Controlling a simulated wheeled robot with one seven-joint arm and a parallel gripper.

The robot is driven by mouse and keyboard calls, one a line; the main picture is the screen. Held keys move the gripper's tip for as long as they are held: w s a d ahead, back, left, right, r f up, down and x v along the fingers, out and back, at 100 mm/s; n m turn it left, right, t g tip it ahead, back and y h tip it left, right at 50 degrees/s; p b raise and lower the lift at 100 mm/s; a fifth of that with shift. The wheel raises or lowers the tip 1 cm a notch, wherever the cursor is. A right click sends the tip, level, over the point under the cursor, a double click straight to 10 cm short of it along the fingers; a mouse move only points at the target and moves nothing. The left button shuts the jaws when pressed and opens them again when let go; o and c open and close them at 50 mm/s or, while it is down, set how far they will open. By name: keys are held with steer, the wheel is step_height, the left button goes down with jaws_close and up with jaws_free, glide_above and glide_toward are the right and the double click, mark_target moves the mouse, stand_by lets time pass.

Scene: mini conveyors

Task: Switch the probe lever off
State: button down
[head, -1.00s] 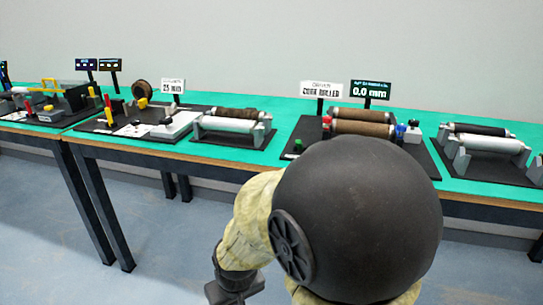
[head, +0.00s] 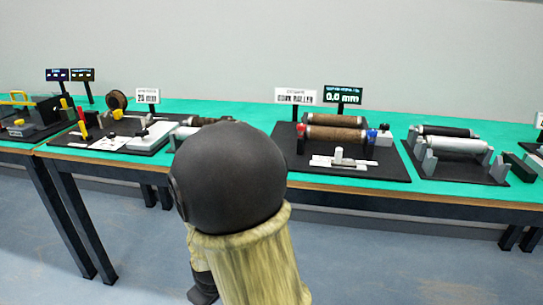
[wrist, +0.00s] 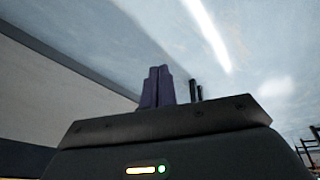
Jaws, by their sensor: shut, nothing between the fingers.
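I cannot tell for sure which part is the probe lever. In the head view, the middle roller station (head: 369,170) has a small pale upright handle (head: 338,155) on a white slotted plate at its front. The left station (head: 90,152) has a red and yellow upright lever (head: 82,121) and a small black-knobbed part (head: 112,135). My gripper shows in the wrist view (wrist: 156,76), its dark fingers together and empty, with wall and ceiling-like surfaces beyond. It is away from every lever. In the head view, my arm hides part of the table's front.
A green-topped table (head: 240,107) runs along the wall. The middle station has brown rollers (head: 335,126), a red knob, a blue knob and a 0.0 mm display (head: 343,95). A grey roller stand (head: 456,160) is to the right. The floor in front is clear.

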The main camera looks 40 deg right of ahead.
steer(key=w+d+r+n+t+h+p, duration=0.1)
steer(key=w+d+r+n+h+p, duration=0.15)
steer(key=d+n+h+p, duration=0.4)
steer(key=w+d+r+n+t+h+p, duration=0.1)
steer(key=w+d+n, duration=0.2)
steer(key=d, duration=0.7)
steer(key=w+d+r+n+t+h+p, duration=0.1)
steer(key=d+r+n+t+h+p, duration=0.1)
steer(key=r+n, duration=0.5)
steer(key=w+d+r+n+t+h+p, duration=0.2)
steer(key=d+r+n+t+h+p, duration=0.1)
steer(key=r+n, duration=0.4)
steer(key=shift+d+r+t+h+p, duration=0.35)
steer(key=shift+r+t+h, duration=0.2)
steer(key=shift+t, duration=0.25)
steer(key=shift+w+d, duration=0.15)
steer(key=x, duration=1)
